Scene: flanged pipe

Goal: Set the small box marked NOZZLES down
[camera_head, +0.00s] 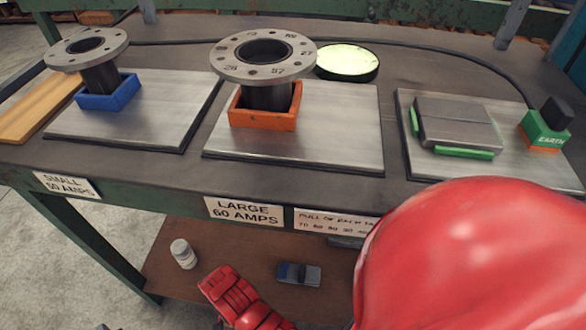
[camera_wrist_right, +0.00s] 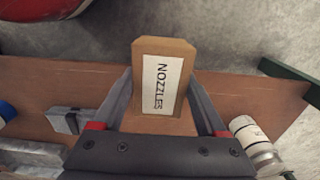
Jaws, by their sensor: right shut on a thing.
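The small brown box marked NOZZLES (camera_wrist_right: 165,75) shows in the right wrist view, its white label facing the camera. My right gripper (camera_wrist_right: 160,120) has its grey fingers on either side of the box and is shut on it. Behind them lies the brown lower shelf (camera_wrist_right: 230,90); the gap between box and shelf cannot be judged. The lower shelf also shows there (camera_head: 215,270), under the bench.
A white bottle (camera_head: 183,253) and a grey-blue tool (camera_head: 298,273) stand on the shelf, with some bare board between them. A red segmented shape (camera_head: 240,297) overlaps the shelf's front. The bench top (camera_head: 200,170) carries flanged pipes and plates above the shelf.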

